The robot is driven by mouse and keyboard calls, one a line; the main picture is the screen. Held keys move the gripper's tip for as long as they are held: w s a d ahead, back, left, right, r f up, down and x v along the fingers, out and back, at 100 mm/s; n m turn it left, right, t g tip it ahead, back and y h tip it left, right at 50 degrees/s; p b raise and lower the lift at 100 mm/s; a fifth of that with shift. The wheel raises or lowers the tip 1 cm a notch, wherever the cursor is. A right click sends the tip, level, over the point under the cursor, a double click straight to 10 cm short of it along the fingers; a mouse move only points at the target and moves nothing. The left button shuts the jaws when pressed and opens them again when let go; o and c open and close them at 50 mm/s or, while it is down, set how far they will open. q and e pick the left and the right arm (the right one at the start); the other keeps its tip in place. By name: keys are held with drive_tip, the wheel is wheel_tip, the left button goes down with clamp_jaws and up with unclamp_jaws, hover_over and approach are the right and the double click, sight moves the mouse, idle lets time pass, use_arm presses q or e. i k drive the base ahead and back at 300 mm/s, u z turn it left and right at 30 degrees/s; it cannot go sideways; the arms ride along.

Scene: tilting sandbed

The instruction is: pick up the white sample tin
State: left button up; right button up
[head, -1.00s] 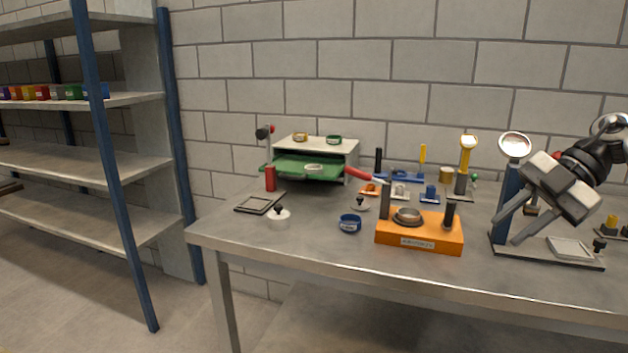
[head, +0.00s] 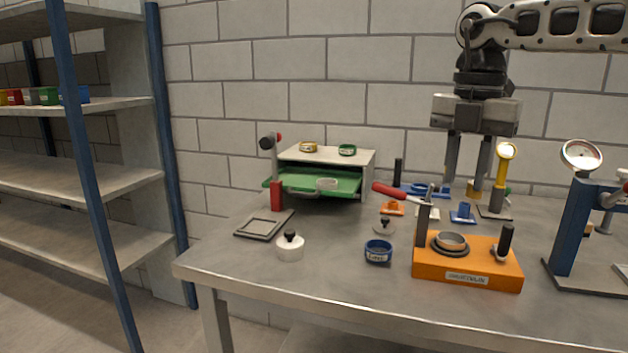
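My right gripper (head: 467,178) hangs pointing down over the back right of the table, well to the right of the tin. Its two fingers are apart with nothing between them. My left gripper is not in view.
A red-handled post (head: 277,193) stands left of the tray. A white black-knobbed piece (head: 290,248), a blue tin (head: 378,252) and an orange block (head: 467,265) stand in front. A blue press (head: 577,225) is at right.

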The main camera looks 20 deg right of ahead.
sight(328, 183)
drive_tip(key=i, duration=1.45)
